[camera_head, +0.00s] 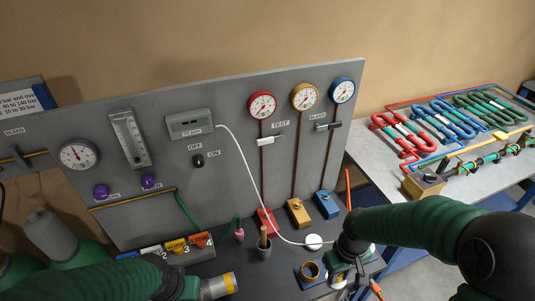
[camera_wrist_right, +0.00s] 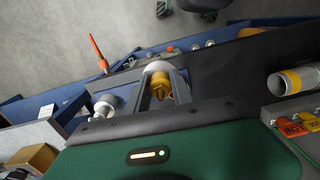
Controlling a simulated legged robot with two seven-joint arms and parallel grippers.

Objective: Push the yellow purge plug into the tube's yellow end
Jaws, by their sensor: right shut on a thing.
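My right gripper (camera_wrist_right: 162,80) is shut on the yellow purge plug (camera_wrist_right: 159,88), which shows between its two fingers in the right wrist view. In the head view the right gripper (camera_head: 343,268) is low over the bench at right of centre; the plug cannot be made out there. The grey tube (camera_head: 212,288) lies near the bottom of the head view, its yellow end (camera_head: 230,283) facing right, towards and apart from the right gripper. The right wrist view shows the tube's open yellow-banded end (camera_wrist_right: 290,80) at right. My left arm reaches the tube; its fingers are hidden.
A brass ring (camera_head: 310,270) on a blue block stands between tube and right gripper. A dark cup (camera_head: 264,250), a round white piece (camera_head: 313,241) and numbered tags (camera_head: 176,246) are behind. The grey gauge panel (camera_head: 225,195) closes off the back.

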